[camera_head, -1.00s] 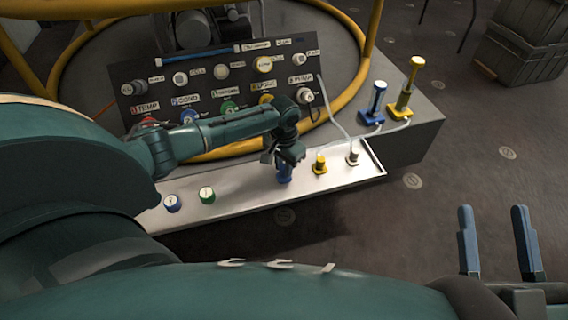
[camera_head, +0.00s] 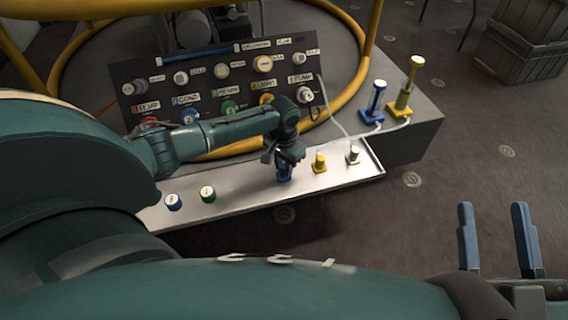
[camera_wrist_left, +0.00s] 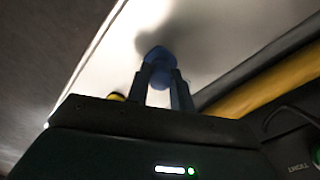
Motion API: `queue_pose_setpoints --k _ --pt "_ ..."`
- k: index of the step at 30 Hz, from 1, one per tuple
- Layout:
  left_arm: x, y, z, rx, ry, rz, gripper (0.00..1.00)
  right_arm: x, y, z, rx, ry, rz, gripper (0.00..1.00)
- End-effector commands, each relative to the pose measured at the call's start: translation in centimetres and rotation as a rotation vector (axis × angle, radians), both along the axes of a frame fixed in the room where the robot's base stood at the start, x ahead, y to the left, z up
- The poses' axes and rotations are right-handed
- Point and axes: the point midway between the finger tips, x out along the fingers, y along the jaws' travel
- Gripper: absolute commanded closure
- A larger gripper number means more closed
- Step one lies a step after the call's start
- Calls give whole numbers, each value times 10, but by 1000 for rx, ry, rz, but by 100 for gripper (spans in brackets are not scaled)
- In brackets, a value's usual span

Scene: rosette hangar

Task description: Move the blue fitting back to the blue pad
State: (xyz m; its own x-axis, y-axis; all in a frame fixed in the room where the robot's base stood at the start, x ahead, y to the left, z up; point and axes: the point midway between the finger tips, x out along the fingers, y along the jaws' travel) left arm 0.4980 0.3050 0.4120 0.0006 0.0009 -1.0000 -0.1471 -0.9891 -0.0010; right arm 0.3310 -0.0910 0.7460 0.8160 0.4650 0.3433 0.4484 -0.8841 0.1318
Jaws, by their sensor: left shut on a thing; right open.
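My left gripper (camera_head: 288,155) points down over the metal tray and is shut on the blue fitting (camera_head: 284,173). In the left wrist view, the blue fitting (camera_wrist_left: 158,58) shows a round blue end between the fingertips (camera_wrist_left: 160,82), over the bright tray surface. I cannot tell whether it touches the tray, nor make out a separate blue pad beneath it. My right gripper (camera_head: 497,240) is open and empty at the lower right, over the floor.
The tray (camera_head: 240,205) also holds a yellow fitting (camera_head: 319,163), a silver one (camera_head: 353,155), a blue-sided knob (camera_head: 173,202) and a green-sided knob (camera_head: 207,194). A labelled panel (camera_head: 215,95) stands behind. Blue (camera_head: 374,100) and yellow (camera_head: 408,90) posts stand right.

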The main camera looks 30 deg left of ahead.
Motion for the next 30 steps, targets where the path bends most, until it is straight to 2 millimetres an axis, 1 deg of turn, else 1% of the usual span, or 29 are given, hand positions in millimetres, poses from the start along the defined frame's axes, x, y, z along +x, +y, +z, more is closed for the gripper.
queue_pose_setpoints --k 8,9,15,18,26,29,30 --pt "0 0 0 0 0 0 100 0 0 1 0 0 0 52" --pt "0 0 0 0 0 0 75 0 0 1 0 0 0 52" --pt "0 0 0 0 0 0 59 0 0 1 0 0 0 52" --pt "0 0 0 0 0 0 52 0 0 1 0 0 0 52" --pt "0 0 0 0 0 0 52 0 0 -1 -2 5 -2 52" --pt "0 0 0 0 0 0 52 0 0 -10 -10 26 -8 52" --pt "0 0 0 0 0 0 52 -1 -1 -16 -16 40 -13 52"
